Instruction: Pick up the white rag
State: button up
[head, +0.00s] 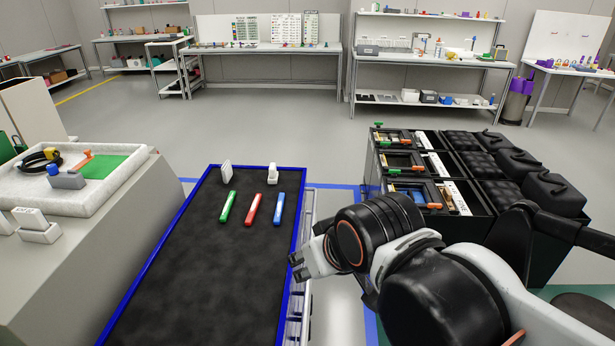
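I cannot clearly make out a white rag. Two small white things stand near the far end of the black-topped, blue-edged cart: a flat, tilted white piece (226,173) on the left and a smaller white piece (272,174) on the right. I cannot tell whether either is cloth. My gripper (297,267) is at the cart's right edge, nearer to me than both white pieces and apart from them. Its two dark fingertips look separated, with nothing seen between them. My arm hides part of the floor and the black cabinet at right.
Green (228,207), red (252,209) and blue (278,208) sticks lie on the cart top (200,285); its near part is clear. A grey counter with a white tray (110,200) stands left. Black bins (505,160) stand right. Open floor lies beyond.

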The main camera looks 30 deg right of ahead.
aim_at(226, 168)
jog(key=i+l+u, duration=0.2)
jog(key=i+l, duration=0.2)
jog(key=l, duration=0.25)
jog(key=i+l, duration=0.2)
jog(key=l, duration=0.15)
jog(key=i+l+u, duration=0.15)
jog(key=l, duration=0.15)
jog(key=i+l+u, duration=0.1)
jog(key=l, duration=0.25)
jog(key=i, duration=0.1)
